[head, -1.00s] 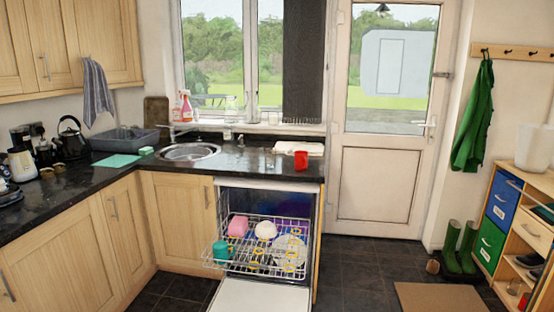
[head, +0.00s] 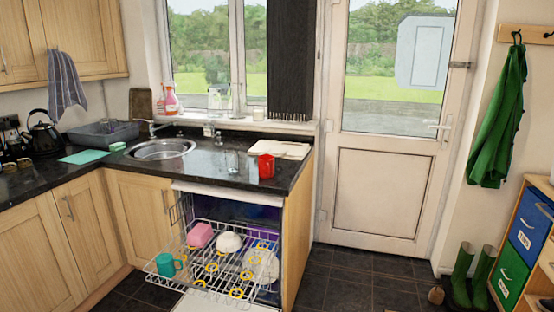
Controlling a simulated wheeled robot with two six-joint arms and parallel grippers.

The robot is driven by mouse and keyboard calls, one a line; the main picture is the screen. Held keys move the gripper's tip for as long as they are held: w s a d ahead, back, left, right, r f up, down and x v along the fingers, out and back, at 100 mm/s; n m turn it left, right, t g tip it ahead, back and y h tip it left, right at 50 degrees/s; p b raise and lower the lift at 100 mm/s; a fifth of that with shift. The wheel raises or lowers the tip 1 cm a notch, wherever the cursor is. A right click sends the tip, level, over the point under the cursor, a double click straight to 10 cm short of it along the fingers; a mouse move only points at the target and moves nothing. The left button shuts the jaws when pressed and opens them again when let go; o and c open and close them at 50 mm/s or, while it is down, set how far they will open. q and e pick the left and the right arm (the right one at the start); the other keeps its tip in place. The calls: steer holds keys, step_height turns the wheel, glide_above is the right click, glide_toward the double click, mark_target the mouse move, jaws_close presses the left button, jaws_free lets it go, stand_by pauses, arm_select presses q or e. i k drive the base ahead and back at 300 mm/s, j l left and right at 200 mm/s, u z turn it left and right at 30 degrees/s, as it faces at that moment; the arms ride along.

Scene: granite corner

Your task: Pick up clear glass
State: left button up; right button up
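A clear glass (head: 232,162) stands on the dark granite counter (head: 205,172), just left of a red mug (head: 266,166). It is see-through and faint, so its outline is hard to make out. It stands between the sink and the red mug, above the open dishwasher. Neither of my grippers is in the head view.
The sink (head: 160,150) is to the left and a pale board (head: 285,149) lies behind the mug. Below, the dishwasher is open with its rack (head: 205,262) pulled out, holding cups and dishes. Dark floor (head: 345,275) is free to the right, before the door (head: 381,195).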

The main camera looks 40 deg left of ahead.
mark_target(231, 155)
steer(key=i+u, duration=0.5)
steer(key=i, duration=0.2)
steer(key=i+l+u, duration=0.25)
steer(key=i+u, duration=0.2)
steer(key=i, duration=0.25)
